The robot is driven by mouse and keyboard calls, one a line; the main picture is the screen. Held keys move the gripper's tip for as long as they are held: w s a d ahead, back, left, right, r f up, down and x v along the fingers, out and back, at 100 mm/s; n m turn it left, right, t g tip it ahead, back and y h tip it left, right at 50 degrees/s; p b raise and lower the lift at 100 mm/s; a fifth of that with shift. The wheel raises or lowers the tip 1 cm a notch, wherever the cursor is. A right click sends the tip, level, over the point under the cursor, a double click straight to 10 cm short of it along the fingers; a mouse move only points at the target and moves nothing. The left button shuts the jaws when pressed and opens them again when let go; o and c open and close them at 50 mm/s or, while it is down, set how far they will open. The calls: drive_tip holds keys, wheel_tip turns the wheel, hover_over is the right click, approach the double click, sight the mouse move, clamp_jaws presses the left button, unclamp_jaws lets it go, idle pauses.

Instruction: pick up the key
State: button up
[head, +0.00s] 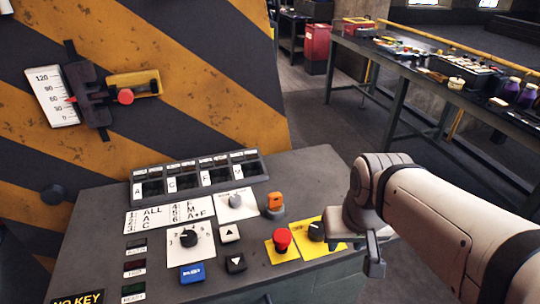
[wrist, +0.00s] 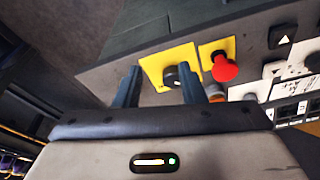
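An orange upright piece (head: 275,201) on a grey round base stands on the sloped control panel (head: 310,172); it looks like the key, though its shape is too small to be sure. In the head view my gripper (head: 374,256) is at the panel's right edge, to the right of the orange piece.
A red mushroom button (head: 282,240) on a yellow plate stands just below the orange piece. Dials, a blue button (head: 192,272) and a "NO KEY" label (head: 78,298) lie further left. A striped wall (head: 200,60) rises behind. A cluttered table (head: 400,62) stands back right.

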drive_tip(key=shift+o, duration=1.1)
drive_tip(key=shift+w+a+r, duration=0.1)
drive_tip(key=shift+w+a, duration=0.05)
drive_tip(key=o, duration=0.3)
drive_tip(key=w, duration=0.2)
drive_tip(key=w+r, duration=0.1)
drive_tip(key=shift+d+n+p, duration=0.3)
drive_tip(key=n+g+p, duration=0.2)
drive_tip(key=n+g, duration=0.1)
hover_over(274, 194)
drive_tip(key=shift+s+d+f, duration=0.1)
drive_tip(key=shift+f, duration=0.5)
drive_tip(key=shift+s+d+f, duration=0.1)
drive_tip(key=shift+f, duration=0.45)
drive_tip(key=shift+w+a+f+p, duration=0.1)
drive_tip(key=shift+w+f+p, duration=0.1)
drive_tip(key=shift+f, duration=1.75)
drive_tip(key=shift+w+a+f+p, duration=0.1)
drive_tip(key=shift+f+p, duration=0.1)
drive_tip(key=shift+f, duration=1.7)
